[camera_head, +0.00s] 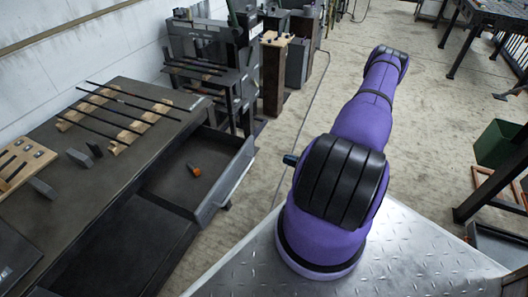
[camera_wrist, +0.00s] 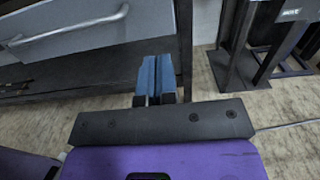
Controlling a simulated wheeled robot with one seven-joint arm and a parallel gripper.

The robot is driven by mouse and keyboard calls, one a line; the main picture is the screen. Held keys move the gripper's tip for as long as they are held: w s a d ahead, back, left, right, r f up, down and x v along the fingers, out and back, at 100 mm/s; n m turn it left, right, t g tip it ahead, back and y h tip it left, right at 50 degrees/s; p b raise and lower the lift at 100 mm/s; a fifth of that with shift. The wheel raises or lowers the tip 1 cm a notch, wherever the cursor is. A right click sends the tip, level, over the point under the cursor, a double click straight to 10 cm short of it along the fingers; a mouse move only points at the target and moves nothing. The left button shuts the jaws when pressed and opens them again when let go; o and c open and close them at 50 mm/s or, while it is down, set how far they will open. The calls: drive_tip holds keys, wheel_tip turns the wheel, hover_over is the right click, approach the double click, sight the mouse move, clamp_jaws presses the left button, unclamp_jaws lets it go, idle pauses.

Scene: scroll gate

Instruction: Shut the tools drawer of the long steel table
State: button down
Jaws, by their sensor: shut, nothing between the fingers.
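The tools drawer (camera_head: 212,208) of the long steel table (camera_head: 113,192) stands open, pulled out to the right in the head view. An orange-handled tool (camera_head: 194,170) lies inside it. In the wrist view the drawer front (camera_wrist: 85,32) and its bar handle (camera_wrist: 70,28) show at the upper left. My gripper (camera_wrist: 157,62) is shut and empty, with its blue fingers together, to the right of the handle in that view. It appears apart from the drawer, though the exact gap is hard to judge. In the head view my arm hides most of the gripper.
Steel rods (camera_head: 118,112) on wooden racks and a wooden block with slots (camera_head: 22,163) lie on the tabletop. A dark machine (camera_head: 210,60) and a wooden stand (camera_head: 274,75) are beyond the table. Concrete floor (camera_head: 270,150) is clear between drawer and arm. A green bin (camera_head: 497,144) is at right.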

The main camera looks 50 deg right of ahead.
sight(252, 148)
drive_tip(key=x, duration=1.4)
drive_tip(key=x, duration=2.3)
drive_tip(key=shift+w+f, duration=0.1)
drive_tip(key=shift+f, duration=0.1)
drive_tip(key=shift+w+r, duration=0.2)
drive_tip(key=shift+a+r, duration=0.1)
